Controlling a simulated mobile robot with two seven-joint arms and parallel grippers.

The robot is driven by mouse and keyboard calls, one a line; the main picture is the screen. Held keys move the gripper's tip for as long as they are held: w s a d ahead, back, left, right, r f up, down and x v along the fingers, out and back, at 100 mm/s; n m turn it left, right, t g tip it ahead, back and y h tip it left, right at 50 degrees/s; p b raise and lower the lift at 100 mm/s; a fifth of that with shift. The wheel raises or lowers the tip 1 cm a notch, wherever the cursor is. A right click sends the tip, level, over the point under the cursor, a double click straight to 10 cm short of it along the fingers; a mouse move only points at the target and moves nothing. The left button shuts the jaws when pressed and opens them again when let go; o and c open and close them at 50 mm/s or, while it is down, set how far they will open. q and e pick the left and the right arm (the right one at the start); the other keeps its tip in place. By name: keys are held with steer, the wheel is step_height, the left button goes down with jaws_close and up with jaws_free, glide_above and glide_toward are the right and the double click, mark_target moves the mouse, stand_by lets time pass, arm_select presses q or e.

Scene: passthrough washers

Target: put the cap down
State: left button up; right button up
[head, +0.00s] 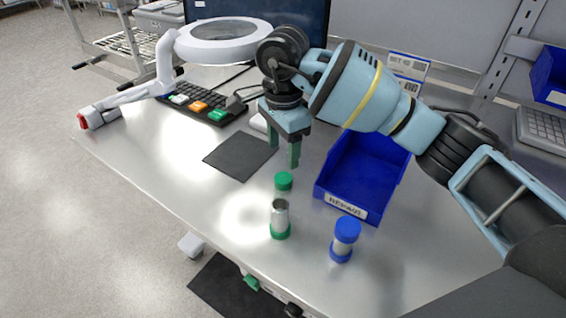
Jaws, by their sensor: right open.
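A green cap (284,181) lies on the table in the head view, just behind an open metal cylinder with a green base (280,218). The cylinder stands upright and its top is uncovered. My right gripper (284,154) points down above and behind the green cap. Its two green fingers are apart, with nothing visible between them, and they do not touch the cap. A second cylinder with a blue cap and blue base (345,240) stands to the right. My left gripper is not in view.
A blue bin labelled REPAIR (352,190) stands right of the cap. A dark mat (240,155) lies to the left. A magnifier lamp (222,42), a keyboard (205,108) and a monitor (290,22) stand at the back. The table's front-left area is bare.

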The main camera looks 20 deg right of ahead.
steer(key=shift+r, duration=1.9)
steer(key=shift+s+f, duration=0.1)
